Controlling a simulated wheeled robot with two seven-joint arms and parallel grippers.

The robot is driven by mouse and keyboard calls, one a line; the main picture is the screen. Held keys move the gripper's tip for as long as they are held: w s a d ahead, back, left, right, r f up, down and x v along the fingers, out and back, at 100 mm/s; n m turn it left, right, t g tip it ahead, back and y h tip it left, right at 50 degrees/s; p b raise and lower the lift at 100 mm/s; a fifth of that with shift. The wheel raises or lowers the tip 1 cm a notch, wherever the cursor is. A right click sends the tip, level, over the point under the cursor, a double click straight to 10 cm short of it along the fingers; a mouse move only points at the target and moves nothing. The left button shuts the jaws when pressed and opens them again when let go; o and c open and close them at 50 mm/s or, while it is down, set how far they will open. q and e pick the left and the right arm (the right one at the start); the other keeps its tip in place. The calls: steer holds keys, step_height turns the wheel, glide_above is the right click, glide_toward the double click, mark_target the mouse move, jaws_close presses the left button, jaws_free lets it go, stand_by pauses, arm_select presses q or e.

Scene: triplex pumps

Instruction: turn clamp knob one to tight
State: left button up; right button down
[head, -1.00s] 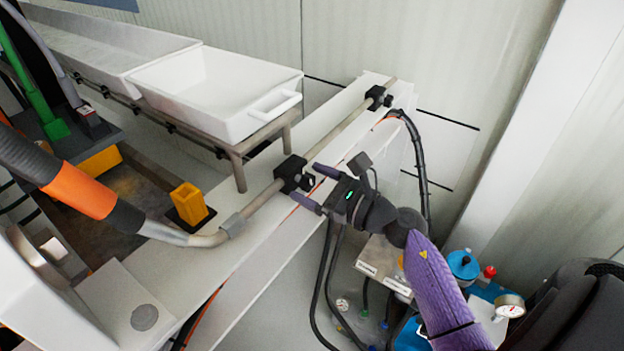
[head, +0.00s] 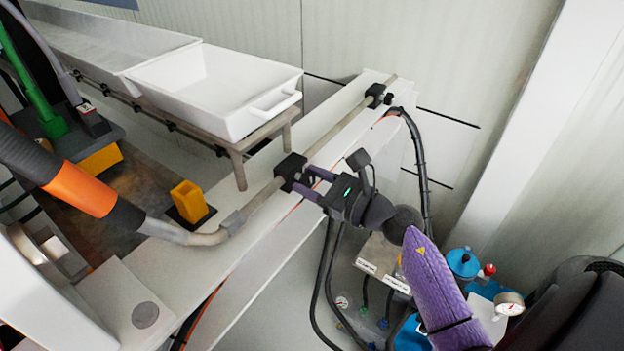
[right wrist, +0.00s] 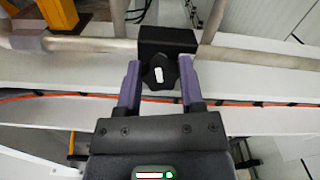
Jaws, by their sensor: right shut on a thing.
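A black clamp (head: 290,168) sits on the grey pipe (head: 335,133) along the white beam. Its black knob with a white mark (right wrist: 159,74) faces the camera in the right wrist view, in front of the clamp block (right wrist: 168,40). My right gripper (head: 308,182) has its purple fingers on either side of the knob, and it is shut on the knob. The fingers also show in the right wrist view (right wrist: 160,82). In the head view the gripper mostly hides the knob. My left gripper is not in view.
A second black clamp (head: 377,96) holds the pipe farther back. A white tray (head: 270,117) stands on a stand behind the beam. Black hoses (head: 325,270) hang below the beam. A gauge (head: 510,302) and a blue-topped container (head: 463,262) stand at lower right.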

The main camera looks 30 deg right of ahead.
steer(key=m+p, duration=0.2)
steer(key=m, duration=0.3)
steer(key=shift+d+r, duration=0.1)
steer(key=m+p, duration=0.2)
steer(key=m, duration=0.3)
steer(key=m+p, duration=0.1)
steer(key=m, duration=0.3)
steer(key=shift+w+d, duration=0.1)
steer(key=m+p, duration=0.1)
steer(key=m, duration=0.2)
steer(key=shift+m+p, duration=0.3)
steer(key=shift+m, duration=0.1)
steer(key=shift+f+m+p, duration=0.25)
steer(key=shift+m+p, duration=0.05)
steer(key=shift+m, duration=1.1)
